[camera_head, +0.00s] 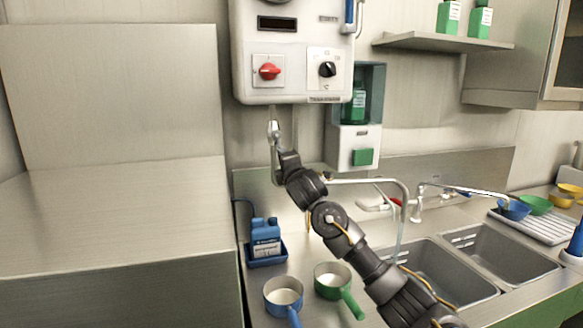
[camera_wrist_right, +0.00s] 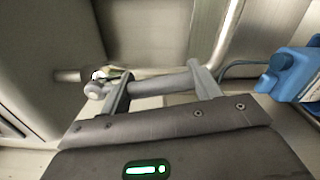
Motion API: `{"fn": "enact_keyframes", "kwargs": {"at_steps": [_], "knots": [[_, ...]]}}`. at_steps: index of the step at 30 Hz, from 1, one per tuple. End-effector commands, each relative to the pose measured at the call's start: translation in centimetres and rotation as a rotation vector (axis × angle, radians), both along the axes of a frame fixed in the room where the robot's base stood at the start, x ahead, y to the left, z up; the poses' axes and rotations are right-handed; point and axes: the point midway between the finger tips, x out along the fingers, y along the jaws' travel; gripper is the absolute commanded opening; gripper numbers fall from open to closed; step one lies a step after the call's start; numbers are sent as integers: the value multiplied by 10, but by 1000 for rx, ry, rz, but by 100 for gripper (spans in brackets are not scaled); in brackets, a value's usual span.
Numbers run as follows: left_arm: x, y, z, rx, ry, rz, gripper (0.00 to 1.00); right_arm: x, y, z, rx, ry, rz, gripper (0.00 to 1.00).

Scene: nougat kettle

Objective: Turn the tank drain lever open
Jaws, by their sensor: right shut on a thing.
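My right gripper (camera_wrist_right: 160,84) is closed on the grey drain lever (camera_wrist_right: 160,86), a short bar that runs between its two fingers in the right wrist view. The bar has a round end at the left, beside a metal pipe stub from a grey panel. In the head view my right gripper (camera_head: 276,150) is below the white control box, near the wall, and a shiny metal piece (camera_head: 273,130) rises at its tip. The arm hides part of this spot. The lever's exact angle is hard to tell. My left gripper is not in view.
The white control box (camera_head: 293,48) hangs above, with a dispenser (camera_head: 352,148) to its right. A blue jug (camera_head: 265,233) stands in a tray below. Blue (camera_head: 283,293) and green (camera_head: 332,276) pans stand near my arm. Sinks (camera_head: 440,275) lie right; a large steel unit (camera_head: 110,225) stands left.

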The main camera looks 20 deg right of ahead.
Motion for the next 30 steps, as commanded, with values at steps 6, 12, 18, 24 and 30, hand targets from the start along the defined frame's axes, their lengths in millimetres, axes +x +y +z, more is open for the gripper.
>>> {"fn": "enact_keyframes", "kwargs": {"at_steps": [6, 12, 18, 24, 30], "knots": [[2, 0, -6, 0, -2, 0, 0, 0, 12, -3, 126, -2, 2, 22], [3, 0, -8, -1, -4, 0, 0, 0, 17, -3, 191, -3, 1, 22], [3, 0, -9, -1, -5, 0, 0, 0, 19, -2, 219, -3, 1, 22], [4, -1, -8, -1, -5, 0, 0, 0, 20, -2, 225, -3, 1, 22], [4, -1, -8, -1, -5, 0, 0, 0, 20, -2, 226, -3, 1, 64]]}}
